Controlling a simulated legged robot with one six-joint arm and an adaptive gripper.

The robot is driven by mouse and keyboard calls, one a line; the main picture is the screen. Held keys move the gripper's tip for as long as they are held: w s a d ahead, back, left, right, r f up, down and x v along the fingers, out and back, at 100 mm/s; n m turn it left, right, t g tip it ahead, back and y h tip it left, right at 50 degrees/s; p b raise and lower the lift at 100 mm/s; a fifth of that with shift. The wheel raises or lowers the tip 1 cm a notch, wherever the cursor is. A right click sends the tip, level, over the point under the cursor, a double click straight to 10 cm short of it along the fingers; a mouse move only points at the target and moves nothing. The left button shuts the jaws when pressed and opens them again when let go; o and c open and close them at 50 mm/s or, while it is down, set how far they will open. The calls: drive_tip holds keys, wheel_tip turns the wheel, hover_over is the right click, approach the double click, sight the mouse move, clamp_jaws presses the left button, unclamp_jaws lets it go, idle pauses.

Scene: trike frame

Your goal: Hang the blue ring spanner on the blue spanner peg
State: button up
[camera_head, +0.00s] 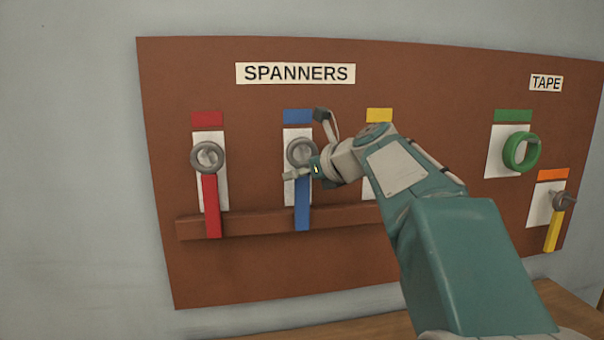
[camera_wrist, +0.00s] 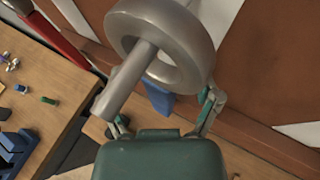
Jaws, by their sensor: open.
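The blue ring spanner (camera_head: 303,210) hangs upright on the board under the blue label (camera_head: 298,116). Its grey ring (camera_wrist: 196,70) is around the blue spanner peg (camera_wrist: 125,85), a grey rod that passes through the ring in the wrist view. Its blue handle (camera_wrist: 158,98) points down and is mostly hidden behind the ring and my gripper in that view. My gripper (camera_wrist: 165,112) is open, one finger to each side, just in front of the spanner and below the ring. In the head view my gripper (camera_head: 306,148) partly overlaps the ring's right side.
A red spanner (camera_head: 211,205) hangs to the left. A brown ledge (camera_head: 255,219) runs behind the handles. My arm hides most of the yellow-label place (camera_head: 379,115). Green tape (camera_head: 521,152) and a yellow-handled spanner (camera_head: 552,230) hang at right. A bench (camera_wrist: 50,75) holds small parts.

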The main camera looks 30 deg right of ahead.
drive_tip(key=shift+s, duration=0.1)
drive_tip(key=v, duration=1.2)
drive_tip(key=s+a+f+n+g, duration=0.2)
drive_tip(key=s+a+f+n, duration=0.1)
drive_tip(key=a+f+n, duration=0.45)
drive_tip(key=s+a+f+n+g, duration=0.3)
drive_tip(key=a+f+n, duration=0.3)
drive_tip(key=f+n, duration=0.2)
drive_tip(key=s+a+f+n+g+h, duration=0.1)
drive_tip(key=s+a+f+n, duration=0.1)
drive_tip(key=s+f+n, duration=0.3)
drive_tip(key=s+a+f+n+g+h, duration=0.1)
drive_tip(key=s+a+f+n+h, duration=0.1)
drive_tip(key=s+f+n, duration=0.4)
wheel_tip(320, 180, down, 4)
drive_tip(key=n, duration=0.6)
drive_tip(key=shift+a+n, duration=0.15)
drive_tip(key=shift+n, duration=0.2)
drive_tip(key=shift+r, duration=0.2)
